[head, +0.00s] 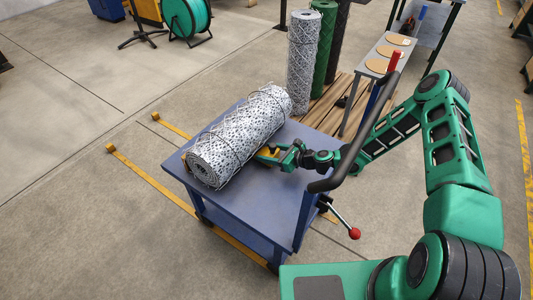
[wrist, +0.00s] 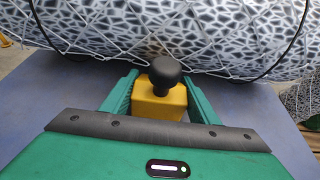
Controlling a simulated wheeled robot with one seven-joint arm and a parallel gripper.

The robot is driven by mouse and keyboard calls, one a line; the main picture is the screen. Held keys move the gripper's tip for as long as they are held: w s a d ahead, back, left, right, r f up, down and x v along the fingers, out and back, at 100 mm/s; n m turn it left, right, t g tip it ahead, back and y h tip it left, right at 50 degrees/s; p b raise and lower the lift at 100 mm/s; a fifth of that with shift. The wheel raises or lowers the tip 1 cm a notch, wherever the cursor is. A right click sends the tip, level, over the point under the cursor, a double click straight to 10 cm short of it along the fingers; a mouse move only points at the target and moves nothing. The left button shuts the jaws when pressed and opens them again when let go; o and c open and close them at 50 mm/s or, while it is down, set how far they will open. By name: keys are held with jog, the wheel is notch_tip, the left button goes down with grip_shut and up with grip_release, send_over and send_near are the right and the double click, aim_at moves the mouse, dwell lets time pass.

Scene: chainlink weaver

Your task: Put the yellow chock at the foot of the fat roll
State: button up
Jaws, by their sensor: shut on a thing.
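The fat roll (head: 238,135) is a thick roll of chain-link mesh, tied with dark bands, lying on its side on the blue cart (head: 252,200). It fills the top of the wrist view (wrist: 190,35). The yellow chock (wrist: 160,101) is a yellow block with a black round knob. My gripper (wrist: 160,95) is shut on it, one green finger on each side. In the head view my gripper (head: 270,154) is low over the cart top, at the right side of the roll. The chock is close to the roll's lower side; I cannot tell whether they touch.
Upright mesh rolls, one grey (head: 303,60) and one green (head: 325,50), stand behind the cart by wooden planks (head: 325,108). A narrow bench (head: 385,55) with round discs is at the back right. A red-knobbed lever (head: 354,233) sticks out at the cart's right. The front of the cart top is clear.

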jog(key=shift+f, duration=0.1)
jog(key=o, duration=1.3)
jog(key=v, duration=1.1)
jog(key=shift+d, duration=0.1)
jog(key=shift+s+d+r, duration=0.2)
jog(key=shift+s+d, duration=0.05)
jog(key=shift+s, duration=0.05)
